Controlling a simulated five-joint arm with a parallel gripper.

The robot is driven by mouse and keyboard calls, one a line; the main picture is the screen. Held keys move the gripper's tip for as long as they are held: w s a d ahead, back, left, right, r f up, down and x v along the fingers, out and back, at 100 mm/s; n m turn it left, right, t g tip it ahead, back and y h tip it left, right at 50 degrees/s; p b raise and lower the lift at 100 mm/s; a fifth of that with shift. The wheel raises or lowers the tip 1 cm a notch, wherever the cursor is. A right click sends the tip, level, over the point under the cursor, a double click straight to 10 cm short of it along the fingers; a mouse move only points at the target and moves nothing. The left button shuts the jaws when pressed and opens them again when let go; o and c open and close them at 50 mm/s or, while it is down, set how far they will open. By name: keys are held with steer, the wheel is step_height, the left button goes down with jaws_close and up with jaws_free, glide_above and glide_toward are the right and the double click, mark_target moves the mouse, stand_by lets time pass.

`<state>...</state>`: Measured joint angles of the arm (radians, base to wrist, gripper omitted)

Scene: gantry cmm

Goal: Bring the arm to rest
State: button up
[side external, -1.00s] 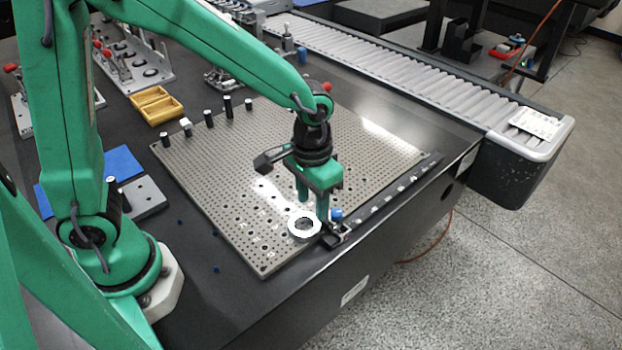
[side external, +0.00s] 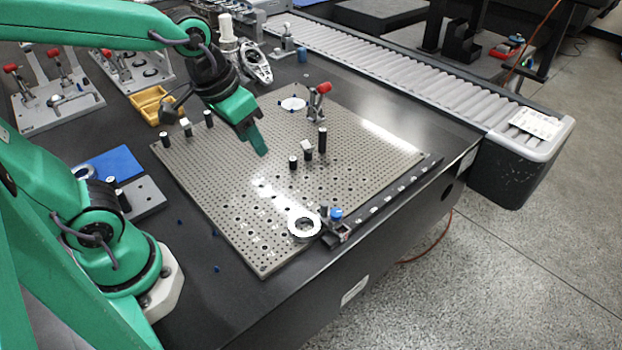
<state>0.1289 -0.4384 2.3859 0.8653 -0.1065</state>
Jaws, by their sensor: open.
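My gripper (side external: 262,152) is raised over the left part of the perforated plate (side external: 220,200), tilted, with its fingers pointing down and to the right. It looks empty, and one finger largely hides the other. A white ring (side external: 304,224) lies at the plate's near right edge, apart from my gripper. A small clamp with a blue knob (side external: 336,214) stands beside the ring.
Black posts (side external: 322,140) and a red-handled clamp (side external: 318,98) stand on the plate. A yellow tray (side external: 152,104), a blue pad (side external: 112,165) and a grey block (side external: 144,197) lie left of it. A roller conveyor (side external: 420,85) runs behind. The plate's near part is mostly clear.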

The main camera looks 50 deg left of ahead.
steer(key=s+a+r+t, duration=0.1)
steer(key=s+a+r, duration=0.1)
steer(key=s+a, duration=0.1)
steer(key=shift+s+a+r+t, duration=0.25)
steer(key=shift+s+r+t, duration=0.15)
steer(key=shift+s, duration=0.45)
stand_by(1.0)
